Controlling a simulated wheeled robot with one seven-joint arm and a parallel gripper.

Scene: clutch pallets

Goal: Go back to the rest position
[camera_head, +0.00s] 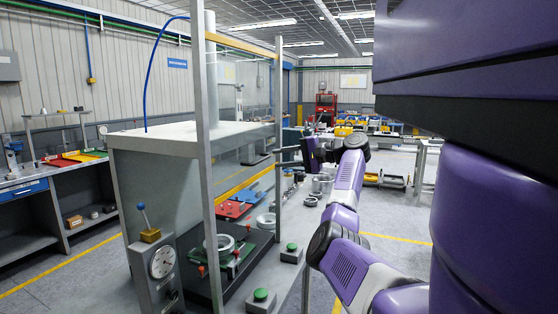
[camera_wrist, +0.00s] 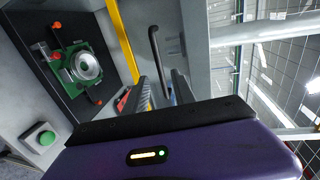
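My gripper (camera_head: 292,152) is in the head view at the end of my purple arm, beside the right side of the machine cabinet. It is small there and its fingers are hard to make out. In the wrist view the two ribbed grey fingers (camera_wrist: 165,85) stand apart with a gap between them, and I see nothing held. A dark bar handle (camera_wrist: 156,55) on a grey panel shows just beyond the fingers. I cannot tell whether the fingers touch it.
The machine cabinet (camera_head: 160,137) with grey posts stands close at left. A green fixture holding a metal ring (camera_head: 222,243) sits on its black plate; it also shows in the wrist view (camera_wrist: 85,67). Green buttons (camera_head: 260,295) are at the front. Open floor (camera_head: 400,225) lies right of my arm.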

